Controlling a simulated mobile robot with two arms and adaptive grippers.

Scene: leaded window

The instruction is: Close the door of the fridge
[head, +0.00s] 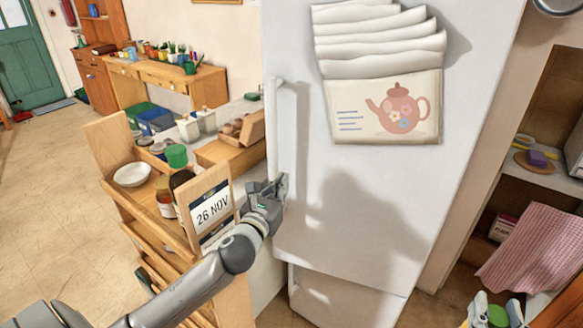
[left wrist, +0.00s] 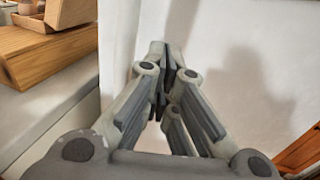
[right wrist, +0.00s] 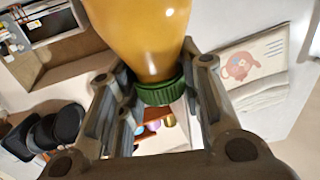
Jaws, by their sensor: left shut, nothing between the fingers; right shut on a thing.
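The white fridge door (head: 380,195) fills the middle of the head view, with a tall white handle (head: 287,130) along its left edge. Its bottom corner juts out past the lower white panel (head: 340,302); I cannot tell how far it stands open. My right gripper (right wrist: 158,95) is shut on a yellow bottle (right wrist: 145,35) with a green cap, seen in the right wrist view.
A wooden rack (head: 135,205) with a bowl, jars and a date sign stands left of the fridge, close to my left arm. Shelves (head: 535,180) and a pink checked cloth (head: 535,250) are on the right. Open floor (head: 50,180) lies at far left.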

